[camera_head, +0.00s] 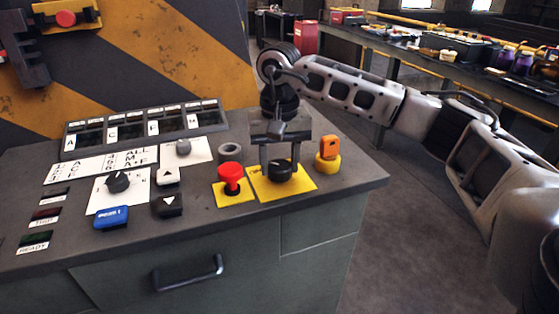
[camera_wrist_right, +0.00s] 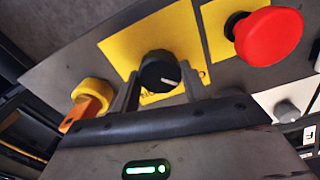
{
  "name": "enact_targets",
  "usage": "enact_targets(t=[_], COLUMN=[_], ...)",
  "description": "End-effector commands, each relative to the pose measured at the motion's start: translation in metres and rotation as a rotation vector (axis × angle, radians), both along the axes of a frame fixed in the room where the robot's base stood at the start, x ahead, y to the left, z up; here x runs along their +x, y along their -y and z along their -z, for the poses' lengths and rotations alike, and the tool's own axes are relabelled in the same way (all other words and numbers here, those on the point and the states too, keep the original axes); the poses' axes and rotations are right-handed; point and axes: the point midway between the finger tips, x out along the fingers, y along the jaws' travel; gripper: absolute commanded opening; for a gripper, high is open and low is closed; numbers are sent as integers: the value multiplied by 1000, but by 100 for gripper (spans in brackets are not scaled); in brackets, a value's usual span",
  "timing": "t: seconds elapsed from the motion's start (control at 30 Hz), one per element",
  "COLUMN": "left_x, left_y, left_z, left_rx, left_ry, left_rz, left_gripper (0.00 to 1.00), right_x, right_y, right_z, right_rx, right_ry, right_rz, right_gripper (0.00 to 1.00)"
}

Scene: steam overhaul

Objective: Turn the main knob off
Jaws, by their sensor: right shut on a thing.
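A black knob (camera_head: 280,171) with a pale pointer line sits on a yellow square plate (camera_head: 304,186) near the right end of the console top. It also shows in the right wrist view (camera_wrist_right: 159,72), its pointer line toward the lower right of that picture. My right gripper (camera_head: 280,163) comes down from above with one finger on each side of this knob and is shut on it. The right wrist view shows both fingers against the knob's sides. The plate's small print is unreadable. My left gripper is in neither view.
A red push button (camera_head: 230,174) stands just left of the knob. An orange key-like switch (camera_head: 328,150) on a yellow base stands just right. Farther left are a second black knob (camera_head: 118,181), a blue button (camera_head: 111,217) and arrow buttons. A cluttered bench (camera_head: 420,60) stands behind.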

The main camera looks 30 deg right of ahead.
Motion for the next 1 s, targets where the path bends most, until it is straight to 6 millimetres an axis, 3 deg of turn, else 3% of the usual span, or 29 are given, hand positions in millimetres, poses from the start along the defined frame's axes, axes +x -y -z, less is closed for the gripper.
enact_targets(t=[0.37,0.4,0.47,0.5,0.83,1.0], left_x=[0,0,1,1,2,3], left_y=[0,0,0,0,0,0], left_z=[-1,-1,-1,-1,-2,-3], left_rx=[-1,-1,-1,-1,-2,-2], left_ry=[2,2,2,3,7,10], left_rz=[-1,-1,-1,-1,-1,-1], left_gripper=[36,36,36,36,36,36], right_x=[1,1,0,0,0,1], right_y=[0,0,0,0,0,-1], right_z=[-2,-2,-2,-2,-5,-29], right_rx=[0,0,0,1,0,1], right_ry=[4,4,4,4,3,6], right_rz=[-11,-11,-11,-11,-8,-9], right_gripper=[22,47,64,66,66,66])
